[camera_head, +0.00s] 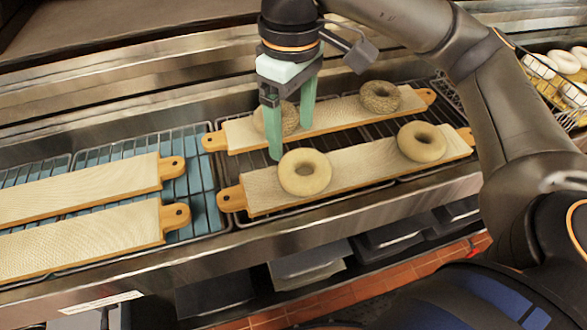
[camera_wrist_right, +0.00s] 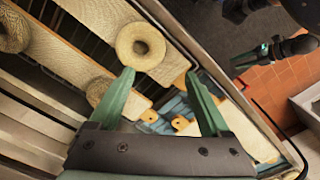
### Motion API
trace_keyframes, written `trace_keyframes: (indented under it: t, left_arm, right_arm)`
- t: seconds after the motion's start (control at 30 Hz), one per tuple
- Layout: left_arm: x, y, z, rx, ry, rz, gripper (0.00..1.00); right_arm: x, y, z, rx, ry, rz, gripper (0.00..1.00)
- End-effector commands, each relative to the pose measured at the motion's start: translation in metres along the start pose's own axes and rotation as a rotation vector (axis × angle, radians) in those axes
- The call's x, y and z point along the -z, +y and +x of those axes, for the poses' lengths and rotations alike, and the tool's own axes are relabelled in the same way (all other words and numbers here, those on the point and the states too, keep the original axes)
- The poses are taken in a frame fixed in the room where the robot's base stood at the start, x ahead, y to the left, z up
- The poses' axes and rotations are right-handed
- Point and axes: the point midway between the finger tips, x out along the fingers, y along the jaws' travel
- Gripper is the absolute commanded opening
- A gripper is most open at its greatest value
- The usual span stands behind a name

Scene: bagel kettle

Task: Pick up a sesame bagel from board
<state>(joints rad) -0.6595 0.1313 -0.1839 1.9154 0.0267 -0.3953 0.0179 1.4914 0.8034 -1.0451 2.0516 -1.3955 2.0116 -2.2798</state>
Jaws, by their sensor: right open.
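My right gripper (camera_head: 291,130) is open and empty above the boards, pointing down, and its fingers also show in the wrist view (camera_wrist_right: 158,78). A pale bagel (camera_head: 304,172) lies on the front board (camera_head: 360,165), just beside the fingertips; it shows whole in the wrist view (camera_wrist_right: 140,46). A second pale bagel (camera_head: 421,142) lies further right on that board. On the back board (camera_head: 335,113), a bagel (camera_head: 286,119) is partly hidden behind the fingers, and a darker, seeded bagel (camera_head: 380,96) lies to the right. What looks like my left gripper (camera_wrist_right: 250,57) shows small in the wrist view.
Two empty boards (camera_head: 80,186) lie on a blue-lined rack at the left. A wire basket of pale rings (camera_head: 560,75) stands at the upper right. A metal counter edge (camera_head: 240,245) runs along the front, with dark trays below it.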

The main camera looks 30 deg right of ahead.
Motion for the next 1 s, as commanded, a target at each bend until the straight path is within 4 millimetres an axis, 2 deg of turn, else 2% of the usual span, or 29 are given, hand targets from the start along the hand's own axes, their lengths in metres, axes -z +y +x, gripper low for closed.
trace_keyframes:
  t: [0.03,0.1,0.3,0.5,0.67,1.0]
  left_arm:
    - [-0.009,0.001,0.001,-0.001,-0.012,-0.002,0.50]
    - [-0.016,0.002,0.000,-0.003,-0.023,-0.004,0.50]
    - [-0.021,0.004,0.003,-0.008,-0.035,-0.004,0.50]
    - [-0.017,0.007,0.003,-0.014,-0.028,-0.003,0.50]
    - [-0.013,0.007,0.003,-0.014,-0.021,-0.003,0.50]
    - [-0.008,0.004,0.000,-0.008,-0.010,-0.002,0.50]
  right_arm:
    - [0.000,0.000,0.007,0.001,-0.001,0.000,0.81]
    - [0.000,0.000,0.013,0.001,-0.002,0.000,0.81]
    - [-0.001,-0.001,0.044,0.004,-0.005,0.000,0.81]
    - [0.000,0.000,0.070,0.002,-0.003,0.001,0.81]
    - [0.000,0.001,0.079,0.003,-0.002,0.001,0.81]
    - [-0.001,0.008,0.124,0.002,-0.003,0.001,0.81]
